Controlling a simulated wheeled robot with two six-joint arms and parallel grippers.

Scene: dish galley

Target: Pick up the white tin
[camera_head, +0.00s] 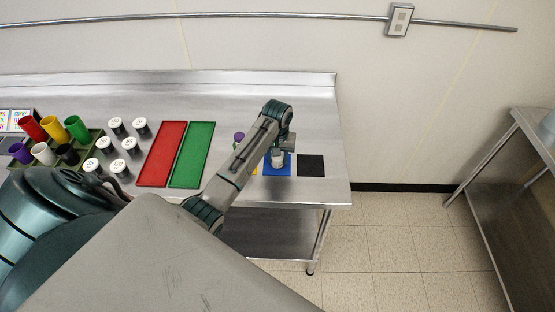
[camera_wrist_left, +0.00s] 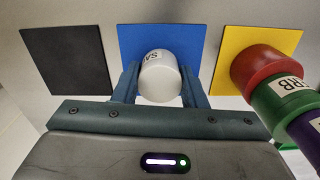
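The white tin (camera_wrist_left: 160,80), with a dark-lettered label, stands at the blue mat (camera_wrist_left: 190,40) in the left wrist view. In the head view the tin (camera_head: 278,158) shows over the blue mat (camera_head: 284,170), below the end of my left arm. My left gripper (camera_wrist_left: 160,88) has one finger on each side of the tin, and both appear to touch it. I cannot tell whether the tin's base is on the mat or just off it. My right gripper is not in view.
A stack of red (camera_wrist_left: 262,66), green (camera_wrist_left: 282,102) and purple tins stands on the yellow mat (camera_wrist_left: 240,42), close to the right of my left gripper. The black mat (camera_head: 311,166) is bare. Red (camera_head: 161,155) and green (camera_head: 192,155) trays lie empty to the left.

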